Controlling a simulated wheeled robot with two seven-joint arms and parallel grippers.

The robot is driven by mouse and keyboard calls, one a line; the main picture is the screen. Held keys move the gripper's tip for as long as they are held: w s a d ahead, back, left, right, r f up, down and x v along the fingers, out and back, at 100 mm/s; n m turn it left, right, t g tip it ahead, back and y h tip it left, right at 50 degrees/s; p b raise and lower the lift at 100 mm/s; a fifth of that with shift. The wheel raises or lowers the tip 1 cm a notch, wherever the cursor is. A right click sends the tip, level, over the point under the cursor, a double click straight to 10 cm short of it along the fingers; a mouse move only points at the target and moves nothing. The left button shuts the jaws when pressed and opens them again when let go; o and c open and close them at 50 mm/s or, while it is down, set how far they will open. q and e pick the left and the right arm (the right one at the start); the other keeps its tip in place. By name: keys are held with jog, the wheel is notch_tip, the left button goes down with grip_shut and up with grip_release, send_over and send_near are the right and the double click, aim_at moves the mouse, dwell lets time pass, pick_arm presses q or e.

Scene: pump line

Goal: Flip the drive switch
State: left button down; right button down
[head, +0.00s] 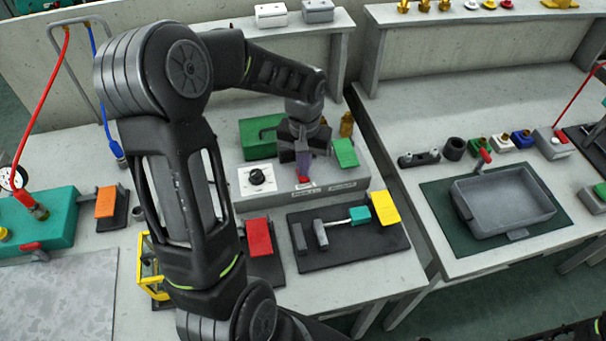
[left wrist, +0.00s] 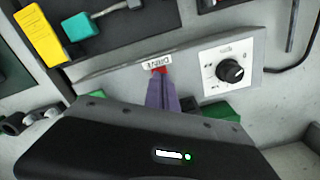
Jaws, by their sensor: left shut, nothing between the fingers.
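The drive switch is a small red switch (head: 304,181) on the sloped front of a grey control box (head: 345,184). In the left wrist view the red switch (left wrist: 159,70) shows just beyond my fingertips, beside a white label reading DRIVE (left wrist: 157,62). My left gripper (head: 303,172) points down at the switch from above, with its purple fingers (left wrist: 161,95) shut and empty. The fingertips are at or very near the switch; I cannot tell if they touch. They partly cover it, so its position is unclear.
A white dial plate with a black knob (head: 257,177) sits left of the switch. Green blocks (head: 344,153) stand behind it. A black mat (head: 330,258) with yellow and teal-ended parts lies in front. A grey tray (head: 503,202) is on the right table.

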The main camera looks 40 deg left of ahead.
pick_arm(q)
jog(key=shift+f+b, duration=0.75)
jog(key=shift+f, duration=0.2)
dwell(0.3)
jog(key=shift+r, duration=0.15)
jog(key=shift+r+p, duration=2.5)
jog(key=shift+r, duration=0.95)
